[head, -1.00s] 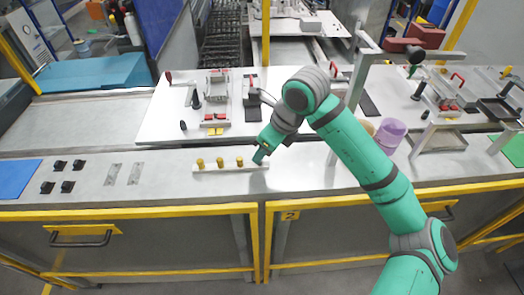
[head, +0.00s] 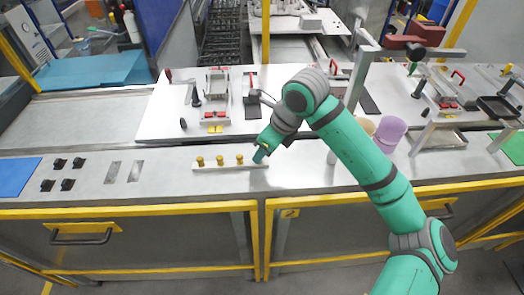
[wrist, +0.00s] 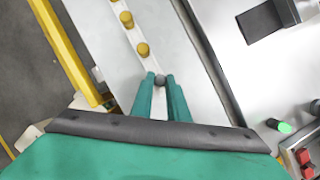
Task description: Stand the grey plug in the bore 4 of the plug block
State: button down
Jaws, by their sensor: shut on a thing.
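The plug block (head: 230,167) is a long pale strip lying on the grey bench. Several yellow plugs (head: 220,160) stand in a row in it. The block also shows in the wrist view (wrist: 130,37), running up from between my fingers. My gripper (head: 259,157) is at the right end of the block. In the wrist view my gripper (wrist: 160,82) has its two green fingers shut on the grey plug (wrist: 160,80), whose dark round top shows between the fingertips. The plug's lower end and bore 4 are hidden, so I cannot tell whether the plug is in the bore.
Small black blocks (head: 68,185) and two grey plates (head: 112,172) lie on the bench at left. A white board with clamp fixtures (head: 214,105) is behind the block. A purple cup (head: 390,132) stands to the right beyond my arm. The bench front has a yellow edge (head: 150,211).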

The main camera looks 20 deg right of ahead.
jog(key=c, duration=1.6)
grip_release()
jog(key=shift+c, duration=0.2)
